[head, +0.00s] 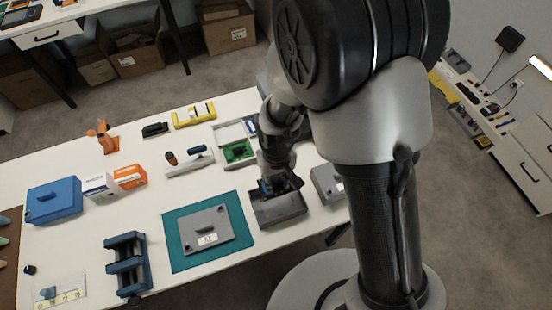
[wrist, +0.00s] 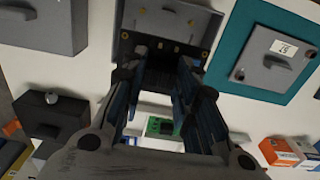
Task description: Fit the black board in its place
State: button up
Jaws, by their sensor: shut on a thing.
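My gripper (head: 276,187) is over the near edge of the table, shut on the black board. In the wrist view my gripper (wrist: 162,75) has its blue-padded fingers on either side of the black board (wrist: 165,56), which is dark and partly hidden. An open grey enclosure (head: 284,213) lies right below the gripper. In the wrist view the enclosure (wrist: 165,18) shows brass-coloured round points along its floor. The board's lower edge is at or over the enclosure; I cannot tell whether they touch.
A teal mat (head: 178,240) with a grey lid (head: 207,228) lies left of the enclosure. A white tray (head: 222,132) with a green board (head: 238,152) is behind. A grey box (head: 325,182) stands close on the right. A blue vise (head: 127,265) stands at the front left.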

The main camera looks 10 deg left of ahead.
aim_at(277, 190)
jog(key=shift+s+d+f, duration=0.15)
jog(key=shift+s, duration=0.25)
jog(key=shift+s+d+f, duration=0.15)
jog(key=shift+s, duration=0.25)
jog(key=shift+w+f+b, duration=0.15)
jog(key=shift+f+b, duration=0.45)
jog(key=shift+f, duration=0.05)
jog(key=shift+f+b, duration=1.2)
jog(key=shift+f, duration=0.4)
jog(key=shift+f, duration=0.15)
jog(key=shift+f+b, duration=2.45)
jog(key=shift+f, duration=0.45)
jog(key=o, duration=1.2)
jog(key=shift+r, duration=0.1)
notch_tip(277, 190, up, 12)
jog(key=shift+f, duration=0.1)
